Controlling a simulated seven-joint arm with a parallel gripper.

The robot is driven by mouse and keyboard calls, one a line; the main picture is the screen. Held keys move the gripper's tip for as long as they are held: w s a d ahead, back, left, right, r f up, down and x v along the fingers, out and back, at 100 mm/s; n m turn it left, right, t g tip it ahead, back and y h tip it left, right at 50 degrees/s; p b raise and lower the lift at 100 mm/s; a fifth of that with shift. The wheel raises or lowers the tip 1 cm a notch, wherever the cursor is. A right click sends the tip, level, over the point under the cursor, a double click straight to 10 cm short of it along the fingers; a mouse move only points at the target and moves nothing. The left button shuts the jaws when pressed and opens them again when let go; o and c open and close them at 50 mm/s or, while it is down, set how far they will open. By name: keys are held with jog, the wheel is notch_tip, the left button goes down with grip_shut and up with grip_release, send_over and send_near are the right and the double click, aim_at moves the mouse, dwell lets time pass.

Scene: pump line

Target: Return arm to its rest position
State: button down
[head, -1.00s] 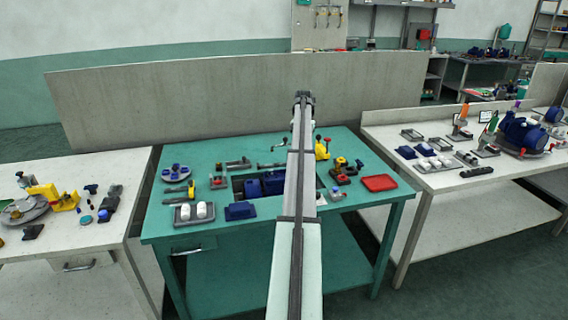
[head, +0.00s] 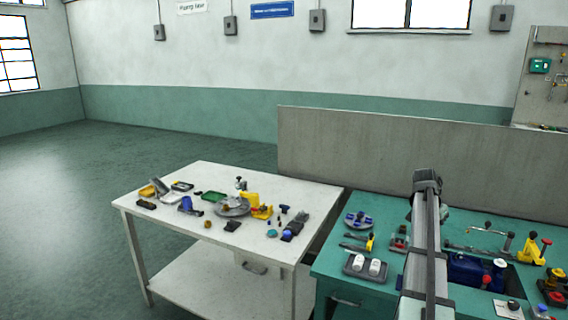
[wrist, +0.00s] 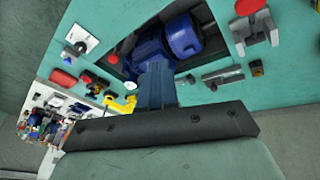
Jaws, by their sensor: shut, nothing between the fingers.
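My arm (head: 427,235) rises from the bottom edge at the right of the head view, over the teal bench (head: 345,300). My gripper is hidden behind it there. In the wrist view my gripper (wrist: 155,68) is shut, its blue-grey fingers together with nothing seen between them. It points toward the bench, in line with the blue pump (wrist: 182,36) in the dark recess. I cannot tell how high it is above the pump. The blue pump also shows in the head view (head: 468,270), partly behind my arm.
A white table (head: 200,275) stands left, with a grey turntable (head: 232,207), a green tray (head: 214,196) and several small parts. On the bench are a tray with white parts (head: 366,266) and a yellow fixture (head: 531,250). A grey partition (head: 400,155) stands behind. The floor at left is clear.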

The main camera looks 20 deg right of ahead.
jog(key=w+a+f+n+h, duration=0.1)
jog(key=a+f, duration=0.2)
jog(key=a, duration=0.6)
jog(key=a+f+n+h, duration=0.1)
jog(key=a+f, duration=0.1)
jog(key=a, duration=0.6)
jog(key=s+a+f+n+y, duration=0.1)
jog(key=a+f+n, duration=0.1)
jog(key=a+f, duration=0.65)
jog(key=s+a+f+n+y, duration=0.15)
jog(key=a+f, duration=0.35)
jog(key=f, duration=0.6)
jog(key=s+a+f+n+y, duration=0.1)
jog(key=a+f+n, duration=0.1)
jog(key=a+f, duration=0.55)
jog(key=s+a+f+n+g, duration=0.2)
jog(key=s+a+f, duration=0.4)
jog(key=s+f, duration=0.2)
jog(key=s+a+f+n+g+y, duration=0.1)
jog(key=s+a+f+n, duration=0.1)
jog(key=s+a+f, duration=0.5)
jog(key=s+a+f+n+g+y, duration=0.1)
jog(key=s+a+f, duration=0.6)
jog(key=s, duration=0.9)
notch_tip(320, 180, down, 2)
jog(key=shift+f+n+g, duration=0.25)
jog(key=shift+n+g, duration=0.55)
jog(key=shift+n, duration=0.15)
jog(key=shift+a+y, duration=0.1)
jog(key=shift+y, duration=0.15)
